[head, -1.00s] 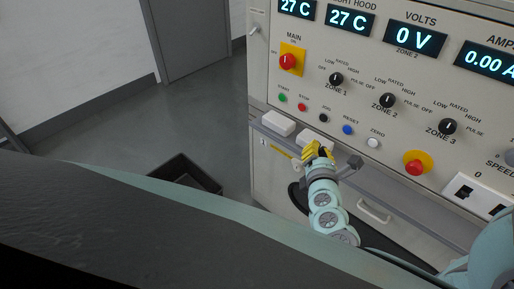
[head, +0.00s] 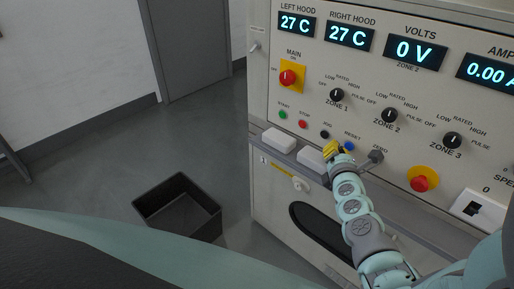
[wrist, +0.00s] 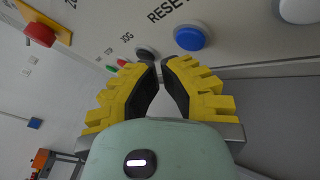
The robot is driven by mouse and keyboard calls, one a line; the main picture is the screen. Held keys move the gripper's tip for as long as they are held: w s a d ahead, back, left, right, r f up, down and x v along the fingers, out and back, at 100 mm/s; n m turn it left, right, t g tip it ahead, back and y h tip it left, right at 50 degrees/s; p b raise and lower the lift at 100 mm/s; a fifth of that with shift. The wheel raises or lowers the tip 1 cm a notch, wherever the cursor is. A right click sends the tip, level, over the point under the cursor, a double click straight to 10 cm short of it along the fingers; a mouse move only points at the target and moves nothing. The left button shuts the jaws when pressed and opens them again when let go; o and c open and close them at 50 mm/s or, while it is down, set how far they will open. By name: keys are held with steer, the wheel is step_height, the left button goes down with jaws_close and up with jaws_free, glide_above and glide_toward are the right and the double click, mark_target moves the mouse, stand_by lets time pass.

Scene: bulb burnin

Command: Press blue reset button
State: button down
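The blue reset button (head: 349,146) is on the panel's lower row, under the RESET label. It also shows in the wrist view (wrist: 190,38), just above and right of my fingertips. My gripper (head: 331,147) has yellow, black-lined fingers and is just left of the blue button in the head view. In the wrist view my gripper (wrist: 160,64) has its tips together with only a sliver between them and nothing held. The tips appear apart from the blue button; the exact gap to the panel is hard to judge. The black jog button (wrist: 147,54) is by the left fingertip.
Green start (head: 283,114) and red stop (head: 302,124) buttons sit left in the row. White boxes (head: 278,140) rest on the ledge below. A red stop knob (head: 420,184) is lower right. A black bin (head: 180,207) stands on the floor.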

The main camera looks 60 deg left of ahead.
steer(key=c, duration=1.7)
jaws_free()
jaws_close()
steer(key=shift+w, duration=0.15)
steer(key=shift+w+a, duration=0.1)
steer(key=shift+w, duration=0.2)
steer(key=shift+w+a+b, duration=0.1)
steer(key=shift+w+b, duration=0.3)
steer(key=shift+b, duration=0.05)
steer(key=shift+s, duration=0.15)
steer(key=shift+s+p, duration=0.35)
steer(key=shift+s, duration=0.4)
